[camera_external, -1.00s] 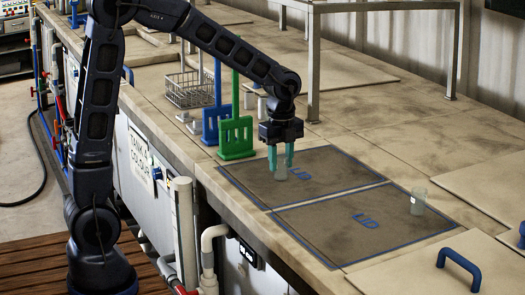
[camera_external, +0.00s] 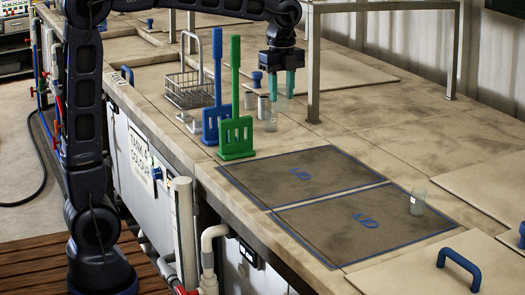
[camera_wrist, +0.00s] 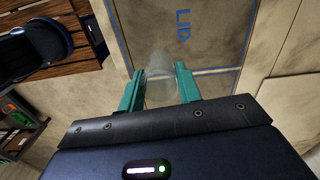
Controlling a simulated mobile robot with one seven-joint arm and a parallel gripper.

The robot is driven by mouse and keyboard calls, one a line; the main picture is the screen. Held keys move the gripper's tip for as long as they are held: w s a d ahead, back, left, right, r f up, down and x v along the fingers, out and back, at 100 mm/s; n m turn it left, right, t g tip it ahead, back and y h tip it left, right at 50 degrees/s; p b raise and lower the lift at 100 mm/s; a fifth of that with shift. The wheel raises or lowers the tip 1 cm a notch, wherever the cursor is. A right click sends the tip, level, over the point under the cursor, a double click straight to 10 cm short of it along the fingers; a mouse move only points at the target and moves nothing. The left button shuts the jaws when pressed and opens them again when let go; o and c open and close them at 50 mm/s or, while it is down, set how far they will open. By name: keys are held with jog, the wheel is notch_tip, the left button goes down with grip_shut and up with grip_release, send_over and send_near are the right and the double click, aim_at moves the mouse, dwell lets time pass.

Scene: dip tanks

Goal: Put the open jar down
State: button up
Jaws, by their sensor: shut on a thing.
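My gripper (camera_external: 281,92) is shut on a small clear glass jar (camera_external: 282,101) with its teal fingers. The jar shows between the fingertips in the wrist view (camera_wrist: 160,78), and I see no lid on it. Another clear jar (camera_external: 417,202) with a white label stands at the right edge of the near panel.
Two dark panels (camera_external: 325,172) outlined in blue are mostly bare. Left of my gripper stand a green paddle (camera_external: 236,138), a blue paddle (camera_external: 216,125) and a wire basket (camera_external: 190,90). A clear jar (camera_external: 271,120) stands just in front. A metal frame leg (camera_external: 313,80) rises at right.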

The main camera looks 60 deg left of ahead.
jog(key=shift+r, duration=0.45)
jog(key=shift+w+a, duration=0.25)
jog(key=shift+w, duration=0.05)
jog(key=w+a+n, duration=1.1)
jog(key=a, duration=0.5)
jog(key=w+a+n, duration=1)
jog(key=a, duration=0.5)
jog(key=f, duration=1.9)
jog(key=shift+w+a+f, duration=0.2)
jog(key=shift+a+f, duration=0.05)
jog(key=shift+f, duration=0.1)
jog(key=shift+f+n, duration=0.15)
jog(key=shift+n, duration=0.15)
jog(key=o, duration=1)
